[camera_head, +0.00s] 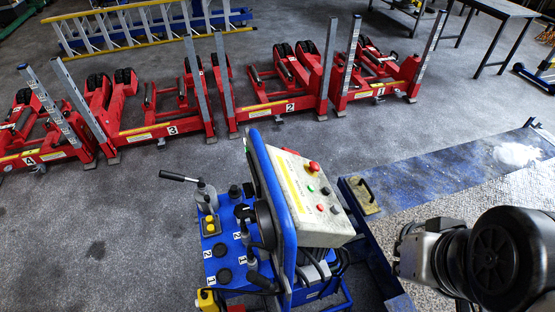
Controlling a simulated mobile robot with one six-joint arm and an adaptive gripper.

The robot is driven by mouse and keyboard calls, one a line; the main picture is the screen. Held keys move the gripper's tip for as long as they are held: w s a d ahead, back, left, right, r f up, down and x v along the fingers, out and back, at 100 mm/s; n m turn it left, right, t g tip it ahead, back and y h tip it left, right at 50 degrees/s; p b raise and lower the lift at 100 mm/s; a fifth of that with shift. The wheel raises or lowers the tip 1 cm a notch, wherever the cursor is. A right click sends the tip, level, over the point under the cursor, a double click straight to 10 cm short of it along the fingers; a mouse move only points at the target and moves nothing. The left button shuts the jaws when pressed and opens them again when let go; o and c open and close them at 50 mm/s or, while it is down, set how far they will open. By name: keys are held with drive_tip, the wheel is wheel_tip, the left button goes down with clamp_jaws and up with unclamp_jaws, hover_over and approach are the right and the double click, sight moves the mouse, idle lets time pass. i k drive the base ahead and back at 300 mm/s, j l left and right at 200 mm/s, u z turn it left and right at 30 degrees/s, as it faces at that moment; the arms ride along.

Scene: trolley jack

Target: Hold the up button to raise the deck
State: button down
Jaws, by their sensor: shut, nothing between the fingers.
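A blue trolley unit (289,228) stands at the lower middle and carries a pale, tilted control box (305,215).
Red numbered wheel lifts (270,105) with upright posts stand in a row behind the trolley. A lever (178,177) sticks out left of the trolley. Grey floor (90,230) is clear at the left.

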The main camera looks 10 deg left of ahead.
sight(335, 210)
drive_tip(key=j+z, duration=0.1)
drive_tip(key=j, duration=0.3)
drive_tip(key=k+j+z, duration=0.1)
drive_tip(key=j, duration=0.3)
drive_tip(key=k+j, duration=0.1)
drive_tip(key=j, duration=0.3)
drive_tip(key=k+j+z, duration=0.15)
drive_tip(key=j, duration=0.25)
drive_tip(key=j+z, duration=0.1)
drive_tip(key=j, duration=0.3)
drive_tip(key=k+j+z, duration=0.1)
drive_tip(key=j, duration=0.3)
drive_tip(key=k, duration=0.1)
